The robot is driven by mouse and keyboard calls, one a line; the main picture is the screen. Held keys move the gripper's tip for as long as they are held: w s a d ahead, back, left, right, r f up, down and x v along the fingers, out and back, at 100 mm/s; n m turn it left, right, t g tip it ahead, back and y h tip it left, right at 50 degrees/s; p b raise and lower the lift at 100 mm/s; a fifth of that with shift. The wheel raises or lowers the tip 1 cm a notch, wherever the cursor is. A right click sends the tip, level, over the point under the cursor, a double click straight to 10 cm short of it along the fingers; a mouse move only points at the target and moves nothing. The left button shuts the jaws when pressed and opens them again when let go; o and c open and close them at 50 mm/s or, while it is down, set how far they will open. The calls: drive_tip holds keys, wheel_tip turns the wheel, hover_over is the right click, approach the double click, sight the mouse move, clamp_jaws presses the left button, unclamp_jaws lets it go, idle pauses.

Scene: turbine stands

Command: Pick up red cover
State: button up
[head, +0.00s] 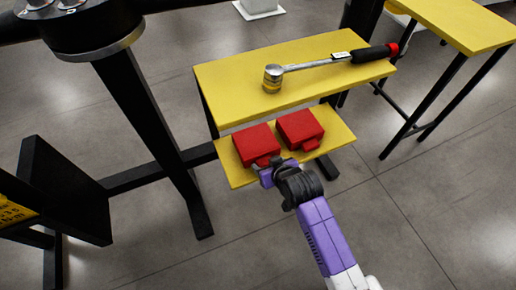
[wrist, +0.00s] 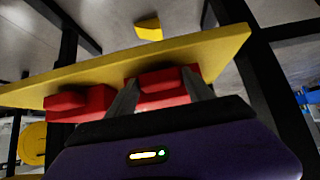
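Two red covers lie side by side on the lower yellow shelf (head: 240,178), the left cover (head: 256,141) and the right cover (head: 299,127). Each is a block with a small tab at its front. My gripper (head: 268,168) is at the front of the left cover, by its tab. In the wrist view my gripper (wrist: 160,88) has its two fingers apart, with a red cover (wrist: 162,80) and its tab between and beyond them. Whether the fingers touch the tab cannot be told. The other red cover (wrist: 82,103) is to the left there.
A higher yellow table (head: 225,85) behind the shelf bears a wrench-like tool (head: 330,63) with a black and red handle. A black stand (head: 150,120) rises at the left. Another yellow table (head: 460,25) is at the upper right. The floor at the lower right is clear.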

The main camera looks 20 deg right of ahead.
clamp_jaws()
wheel_tip(320, 180, up, 10)
drive_tip(key=p, duration=0.3)
idle(0.3)
drive_tip(key=shift+c, duration=1.1)
unclamp_jaws()
drive_tip(key=shift+p, duration=0.35)
clamp_jaws()
